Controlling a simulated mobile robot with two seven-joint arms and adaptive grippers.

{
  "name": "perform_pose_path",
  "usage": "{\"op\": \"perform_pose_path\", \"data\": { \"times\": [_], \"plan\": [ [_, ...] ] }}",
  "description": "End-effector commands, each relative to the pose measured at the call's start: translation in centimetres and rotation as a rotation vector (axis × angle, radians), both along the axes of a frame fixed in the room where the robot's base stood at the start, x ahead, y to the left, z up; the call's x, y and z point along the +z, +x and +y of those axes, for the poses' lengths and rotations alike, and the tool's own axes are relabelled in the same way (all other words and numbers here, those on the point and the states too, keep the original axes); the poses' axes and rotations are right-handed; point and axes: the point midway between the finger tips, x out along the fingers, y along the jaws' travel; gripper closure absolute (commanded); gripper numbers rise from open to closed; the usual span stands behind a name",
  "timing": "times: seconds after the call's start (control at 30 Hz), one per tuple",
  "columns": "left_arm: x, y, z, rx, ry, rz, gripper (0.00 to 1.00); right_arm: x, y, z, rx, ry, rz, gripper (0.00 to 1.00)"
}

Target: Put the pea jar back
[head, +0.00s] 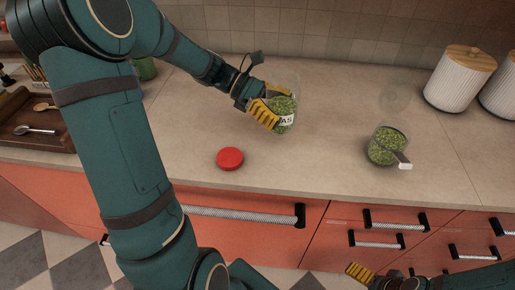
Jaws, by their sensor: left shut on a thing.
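The pea jar (285,123) is clear glass with green peas in its lower part and a white label whose visible letters read "AS". My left gripper (272,104) is shut on it from the left, yellow fingers around its side. The jar is tilted little if at all; I cannot tell whether its base touches the counter. A red round lid (229,158) lies flat on the counter, in front and to the left of the jar. My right gripper (359,272) shows only in part at the bottom edge, low in front of the drawers; its opening is unclear.
A clear measuring cup (387,146) with peas stands on the counter to the right, a clear round glass item (394,97) behind it. White ribbed canisters (459,82) with wooden lids stand at back right. A wooden tray (30,141) with spoons lies at left. Mid-counter is clear.

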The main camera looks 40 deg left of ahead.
Motion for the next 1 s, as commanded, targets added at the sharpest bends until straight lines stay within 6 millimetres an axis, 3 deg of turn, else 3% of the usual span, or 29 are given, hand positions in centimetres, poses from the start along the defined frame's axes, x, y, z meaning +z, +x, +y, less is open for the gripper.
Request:
{"op": "perform_pose_path", "data": {
  "times": [0.17,0.43,0.67,0.9,1.0],
  "plan": [
    [-0.9,-0.2,-0.4,-0.026,-0.002,0.000,0.68,-0.3,0.0,0.0,-0.001,0.000,0.000,0.00],
    [-5.5,-0.2,-0.5,-0.027,-0.002,0.000,0.68,-1.7,0.2,-0.1,-0.002,-0.002,-0.005,0.00],
    [-7.0,-0.2,-0.4,-0.026,-0.001,-0.001,0.68,-2.0,0.3,-0.1,-0.002,-0.002,-0.008,0.00],
    [-10.0,-0.2,-0.5,-0.026,-0.003,0.001,0.68,-3.0,0.5,-0.1,-0.003,-0.003,-0.013,0.00],
    [-10.2,-0.2,-0.4,-0.025,0.000,-0.002,0.68,-3.0,0.5,-0.1,-0.003,-0.003,-0.014,0.00]
  ]
}}
